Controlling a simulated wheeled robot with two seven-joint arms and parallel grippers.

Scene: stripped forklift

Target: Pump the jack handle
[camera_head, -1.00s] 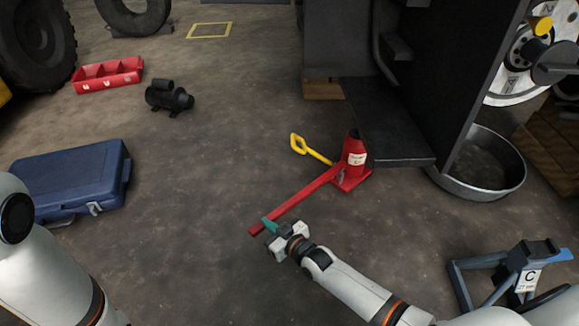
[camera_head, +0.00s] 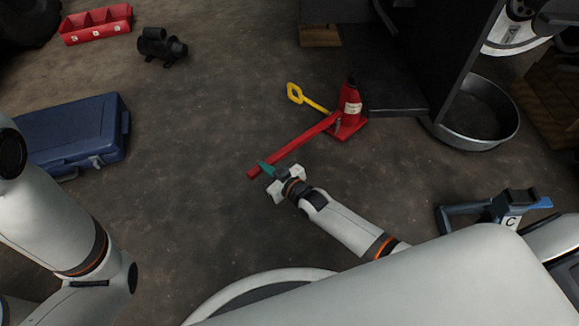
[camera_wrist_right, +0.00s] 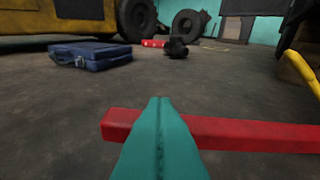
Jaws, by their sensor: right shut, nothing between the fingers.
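A red bottle jack (camera_head: 350,108) stands on the floor beside the dark forklift body. Its long red handle (camera_head: 300,140) slopes down and left from the jack, and it also crosses the right wrist view (camera_wrist_right: 250,134). My right gripper (camera_head: 265,167) is at the handle's free end, with its teal fingers shut and empty. In the right wrist view the shut fingers (camera_wrist_right: 160,140) overlap the handle near its end; I cannot tell whether they touch it. My left arm is at the left edge of the head view; its gripper is out of view.
A yellow-handled tool (camera_head: 306,98) lies just left of the jack. A blue case (camera_head: 70,135), a black motor-like part (camera_head: 160,47) and a red tray (camera_head: 97,25) are on the left. A metal pan (camera_head: 478,115) and a stand marked C (camera_head: 500,212) are on the right.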

